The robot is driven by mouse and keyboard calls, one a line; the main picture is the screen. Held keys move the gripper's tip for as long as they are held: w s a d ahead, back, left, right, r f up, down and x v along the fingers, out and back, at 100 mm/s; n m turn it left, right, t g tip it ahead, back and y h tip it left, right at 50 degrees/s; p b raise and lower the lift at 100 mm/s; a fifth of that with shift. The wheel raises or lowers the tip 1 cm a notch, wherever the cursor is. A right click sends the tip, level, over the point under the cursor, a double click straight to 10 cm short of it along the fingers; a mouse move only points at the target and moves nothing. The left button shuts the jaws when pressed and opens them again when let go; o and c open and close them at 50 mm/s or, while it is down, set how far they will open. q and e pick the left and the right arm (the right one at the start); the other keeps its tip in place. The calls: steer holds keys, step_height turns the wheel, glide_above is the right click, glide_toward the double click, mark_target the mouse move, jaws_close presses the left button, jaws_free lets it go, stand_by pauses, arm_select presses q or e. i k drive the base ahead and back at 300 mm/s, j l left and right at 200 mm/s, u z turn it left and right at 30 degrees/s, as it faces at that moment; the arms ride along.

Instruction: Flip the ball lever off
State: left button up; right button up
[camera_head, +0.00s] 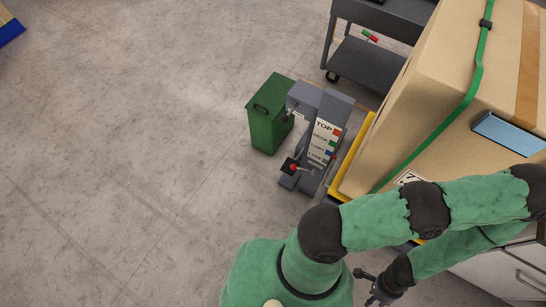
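A grey post (333,125) with a sign reading TOP and several coloured marks stands on the floor near the middle. A lever with a red ball (293,167) sits low on its left side, by a small dark bracket. I cannot tell the lever's exact setting. My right gripper is not in view.
A green bin (268,114) stands just left of the post. A large strapped cardboard box (440,95) on a yellow base (352,155) stands to its right. A dark cart (365,62) is behind. A white drawer unit (505,275) is lower right.

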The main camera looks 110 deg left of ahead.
mark_target(293, 166)
steer(key=u, duration=3.35)
steer(key=k+l+u, duration=0.1)
steer(key=l+u, duration=0.25)
steer(key=l, duration=0.2)
